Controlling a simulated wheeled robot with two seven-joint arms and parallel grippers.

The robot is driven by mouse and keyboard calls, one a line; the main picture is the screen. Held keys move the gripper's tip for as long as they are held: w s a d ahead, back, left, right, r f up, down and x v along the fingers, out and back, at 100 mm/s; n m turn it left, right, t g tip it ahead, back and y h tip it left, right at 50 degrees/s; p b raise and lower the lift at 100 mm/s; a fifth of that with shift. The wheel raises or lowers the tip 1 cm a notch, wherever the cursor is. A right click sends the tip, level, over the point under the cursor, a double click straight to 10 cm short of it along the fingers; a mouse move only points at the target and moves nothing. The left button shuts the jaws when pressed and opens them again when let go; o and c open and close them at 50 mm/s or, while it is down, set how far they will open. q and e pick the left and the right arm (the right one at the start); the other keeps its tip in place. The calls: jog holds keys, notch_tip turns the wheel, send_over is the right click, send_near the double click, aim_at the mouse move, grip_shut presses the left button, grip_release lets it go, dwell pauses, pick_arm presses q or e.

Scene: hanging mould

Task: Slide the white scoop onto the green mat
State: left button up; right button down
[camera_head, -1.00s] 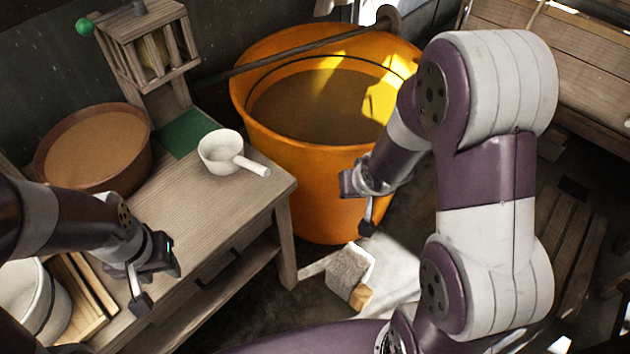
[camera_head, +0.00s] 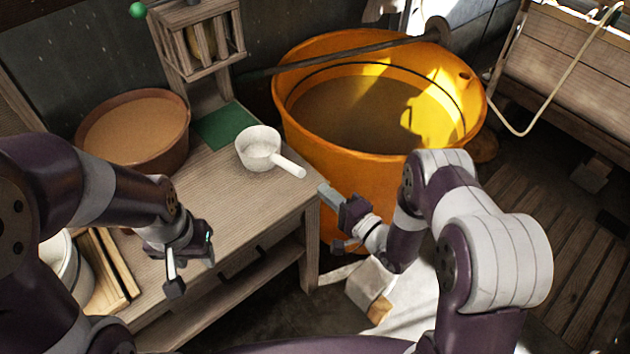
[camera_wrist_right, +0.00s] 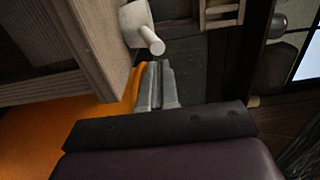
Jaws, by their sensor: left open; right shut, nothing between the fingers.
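The white scoop (camera_head: 258,147) stands upright on the wooden table near its right edge, its handle pointing right and toward the front. It also shows in the right wrist view (camera_wrist_right: 134,20), handle toward the fingers. The green mat (camera_head: 224,125) lies flat just behind and left of the scoop; the scoop's cup is close to its front corner. My right gripper (camera_head: 324,191) is shut and empty, just off the table's right edge, apart from the handle end. It also shows in the right wrist view (camera_wrist_right: 155,68). My left gripper (camera_head: 172,272) is open and empty over the table's front left.
A brown bowl (camera_head: 183,150) stands left of the mat. A wooden frame (camera_head: 170,40) with a green ball stands behind it. A large orange bucket (camera_head: 300,150) stands right of the table. A white pot (camera_head: 68,275) and wooden boards (camera_head: 108,270) are at the front left.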

aim_at(274, 158)
jog(key=shift+x, duration=2.3)
jog(key=b+x, duration=0.3)
jog(key=x, duration=0.3)
jog(key=b+x, duration=0.4)
jog(key=x, duration=0.2)
jog(key=b+x, duration=0.3)
jog(key=x, duration=0.3)
jog(key=shift+w+a+f, duration=0.25)
jog(key=shift+w+a+r, duration=0.2)
jog(key=shift+w+a, duration=0.05)
jog(key=shift+w, duration=0.1)
jog(key=shift+r, duration=0.1)
jog(key=shift+s, duration=0.1)
